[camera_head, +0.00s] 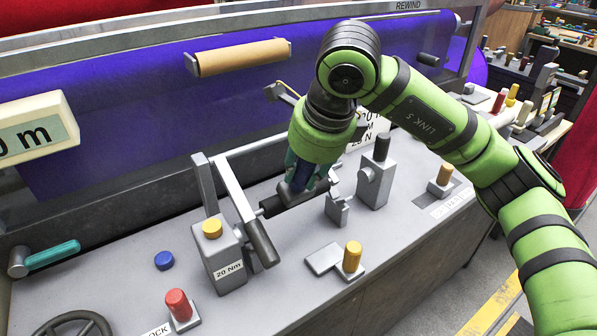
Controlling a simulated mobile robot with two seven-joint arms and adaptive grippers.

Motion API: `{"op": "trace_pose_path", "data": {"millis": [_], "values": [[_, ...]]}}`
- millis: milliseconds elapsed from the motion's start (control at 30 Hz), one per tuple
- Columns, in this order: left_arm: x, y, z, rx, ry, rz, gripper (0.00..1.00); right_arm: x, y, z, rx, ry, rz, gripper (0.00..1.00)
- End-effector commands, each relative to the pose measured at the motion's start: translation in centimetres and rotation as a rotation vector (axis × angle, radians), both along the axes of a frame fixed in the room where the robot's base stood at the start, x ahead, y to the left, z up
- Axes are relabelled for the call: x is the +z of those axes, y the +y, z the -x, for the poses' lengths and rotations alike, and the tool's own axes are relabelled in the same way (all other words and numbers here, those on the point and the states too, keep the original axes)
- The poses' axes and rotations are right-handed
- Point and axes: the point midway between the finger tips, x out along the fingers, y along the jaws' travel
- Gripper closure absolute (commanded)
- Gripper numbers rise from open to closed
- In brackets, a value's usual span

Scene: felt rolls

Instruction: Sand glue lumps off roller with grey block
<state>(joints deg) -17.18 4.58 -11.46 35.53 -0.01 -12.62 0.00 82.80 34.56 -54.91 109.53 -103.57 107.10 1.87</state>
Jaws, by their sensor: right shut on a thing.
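My right gripper (303,180) reaches down over the grey console and is shut on a dark cylindrical bar (272,205), which shows on both sides of the fingers. Part of the bar is hidden by the gripper. A flat grey piece (323,258) lies on the console beside a yellow-topped knob. I cannot tell whether it is the grey block. My left gripper is not in view.
A metal lever frame with a dark grip (262,243) stands left of my gripper, by a grey box (223,262) marked 20 Nm. A grey post (377,175) with a dark knob stands to the right. A red knob (178,304) and a blue button (164,260) are at lower left.

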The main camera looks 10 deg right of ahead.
Motion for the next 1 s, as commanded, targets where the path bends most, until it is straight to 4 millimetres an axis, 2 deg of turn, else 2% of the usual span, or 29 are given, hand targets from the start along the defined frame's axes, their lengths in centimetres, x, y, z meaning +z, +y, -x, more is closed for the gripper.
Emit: {"op": "trace_pose_path", "data": {"millis": [300,733,1000], "values": [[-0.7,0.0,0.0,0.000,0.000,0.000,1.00,0.1,-2.1,-0.7,-0.003,-0.001,0.000,1.00],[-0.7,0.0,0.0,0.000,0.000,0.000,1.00,0.1,-2.3,-0.8,0.000,-0.001,0.000,1.00],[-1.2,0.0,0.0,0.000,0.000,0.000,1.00,0.0,-3.8,-1.4,-0.002,-0.001,-0.001,1.00]]}}
